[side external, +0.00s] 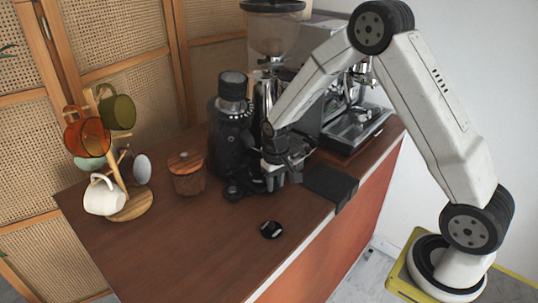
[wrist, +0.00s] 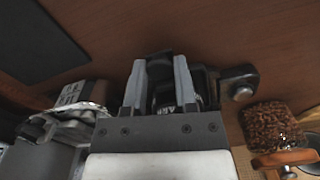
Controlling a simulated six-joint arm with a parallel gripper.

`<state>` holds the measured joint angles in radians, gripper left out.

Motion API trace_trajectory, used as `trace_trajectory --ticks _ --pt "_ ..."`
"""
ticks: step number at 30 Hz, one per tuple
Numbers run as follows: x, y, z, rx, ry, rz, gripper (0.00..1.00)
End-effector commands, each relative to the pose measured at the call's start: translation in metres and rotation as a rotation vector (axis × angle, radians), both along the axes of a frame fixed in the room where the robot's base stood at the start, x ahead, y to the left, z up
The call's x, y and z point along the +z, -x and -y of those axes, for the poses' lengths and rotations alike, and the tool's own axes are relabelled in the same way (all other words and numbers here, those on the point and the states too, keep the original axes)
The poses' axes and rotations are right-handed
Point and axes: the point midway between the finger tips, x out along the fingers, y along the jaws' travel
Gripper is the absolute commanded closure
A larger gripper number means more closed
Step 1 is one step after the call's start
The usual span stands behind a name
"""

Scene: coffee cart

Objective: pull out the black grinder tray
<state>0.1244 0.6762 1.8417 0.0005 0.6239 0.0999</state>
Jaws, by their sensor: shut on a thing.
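The black grinder (side external: 231,135) stands upright on the brown counter, left of my gripper in the side view. My gripper (side external: 283,178) is low beside the grinder's front, just above the counter. In the wrist view my gripper (wrist: 159,68) has a dark part, which looks like the black grinder tray (wrist: 159,69), between its two grey fingers, and it is shut on it. The tray's outline is mostly hidden in the side view by the gripper and arm. Whether the tray is still inside the grinder I cannot tell.
A wood-lidded jar (side external: 186,175) and a mug tree (side external: 130,203) stand left of the grinder. A black round object (side external: 271,230) lies near the front. A black mat (side external: 328,182) lies to the right, before the espresso machine (side external: 352,125). The front left counter is clear.

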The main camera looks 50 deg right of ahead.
Motion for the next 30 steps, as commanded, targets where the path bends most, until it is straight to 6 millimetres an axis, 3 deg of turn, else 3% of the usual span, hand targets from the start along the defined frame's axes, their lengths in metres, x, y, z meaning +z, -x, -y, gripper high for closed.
trace_trajectory --ticks 12,24,25,27,30 --pt "0.001 0.048 0.0 0.0 0.0 0.001 1.0" --pt "0.001 0.052 0.0 0.0 0.0 0.002 1.0" --pt "0.001 0.052 0.0 0.0 0.0 0.002 0.55" --pt "0.001 0.052 0.0 0.0 0.0 0.002 0.33" --pt "0.001 0.053 0.0 0.0 0.0 0.001 0.29"
